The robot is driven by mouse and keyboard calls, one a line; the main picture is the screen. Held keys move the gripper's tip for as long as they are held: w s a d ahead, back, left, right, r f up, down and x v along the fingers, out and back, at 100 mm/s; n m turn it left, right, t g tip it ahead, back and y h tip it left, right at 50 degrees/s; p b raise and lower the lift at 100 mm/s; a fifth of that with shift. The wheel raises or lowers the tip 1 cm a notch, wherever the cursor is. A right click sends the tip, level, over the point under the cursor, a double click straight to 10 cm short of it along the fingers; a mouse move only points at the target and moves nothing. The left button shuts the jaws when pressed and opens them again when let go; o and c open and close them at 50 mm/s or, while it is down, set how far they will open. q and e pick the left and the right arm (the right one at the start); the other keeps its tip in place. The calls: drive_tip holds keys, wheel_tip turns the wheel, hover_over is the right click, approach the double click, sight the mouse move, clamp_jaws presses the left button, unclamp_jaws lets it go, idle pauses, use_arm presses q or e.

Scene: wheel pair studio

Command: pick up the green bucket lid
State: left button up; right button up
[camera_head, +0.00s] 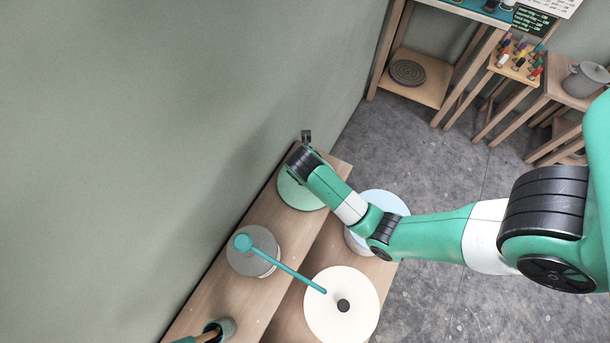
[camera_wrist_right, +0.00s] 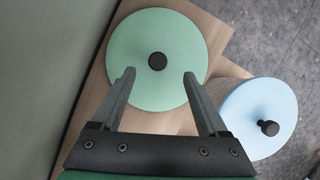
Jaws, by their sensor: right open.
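The green bucket lid (camera_head: 297,197) is a flat round disc at the far end of the wooden shelf, partly hidden by my right arm in the head view. In the right wrist view the lid (camera_wrist_right: 150,32) shows nearly whole, with a black knob (camera_wrist_right: 157,61) at its middle. My right gripper (camera_wrist_right: 158,76) is open and empty. Its two fingers appear over the near part of the lid, one on each side of the knob's line, and I cannot tell how far above. In the head view the right gripper (camera_head: 306,136) shows only in part. My left gripper is not in view.
A light blue lid (camera_wrist_right: 260,118) with a black knob lies beside the green one. A white lid (camera_head: 325,310) and a grey round pot (camera_head: 243,265) with a teal-handled tool (camera_head: 285,270) are nearer. A wall runs along the left of the wooden shelf (camera_head: 205,300).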

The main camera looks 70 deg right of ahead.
drive_tip(key=x, duration=0.7)
drive_tip(key=shift+w+a+f, duration=0.1)
drive_tip(key=shift+a+f, duration=0.05)
drive_tip(key=shift+f, duration=0.15)
clamp_jaws()
